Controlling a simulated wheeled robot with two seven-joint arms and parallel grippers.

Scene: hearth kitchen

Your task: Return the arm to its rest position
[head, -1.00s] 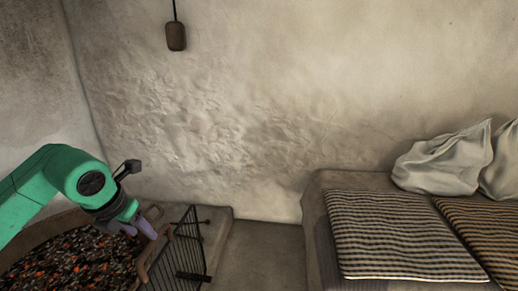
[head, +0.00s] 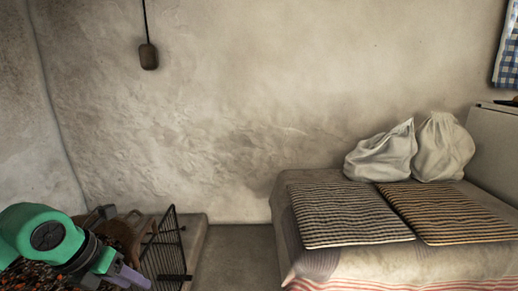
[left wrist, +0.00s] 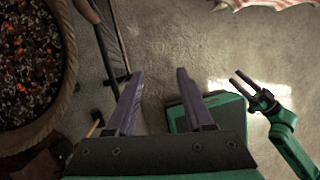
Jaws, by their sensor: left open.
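My left gripper (head: 128,276) shows at the lower left of the head view, at the end of a green arm, beside the fire bed and the black metal grate. In the left wrist view its two purple-grey fingers (left wrist: 160,90) stand apart with only floor between them, so it is open and empty. My right arm shows at the right of the left wrist view, green with a dark gripper (left wrist: 240,78). Its two thin fingers look apart, with nothing seen between them. The right arm is outside the head view.
The round fire bed of glowing coals (left wrist: 28,55) lies left of the left gripper. The black grate (head: 165,250) stands close by on a stone ledge. A bench with striped mats (head: 345,213) and pale sacks (head: 383,153) is at the right. Floor (head: 235,262) between is clear.

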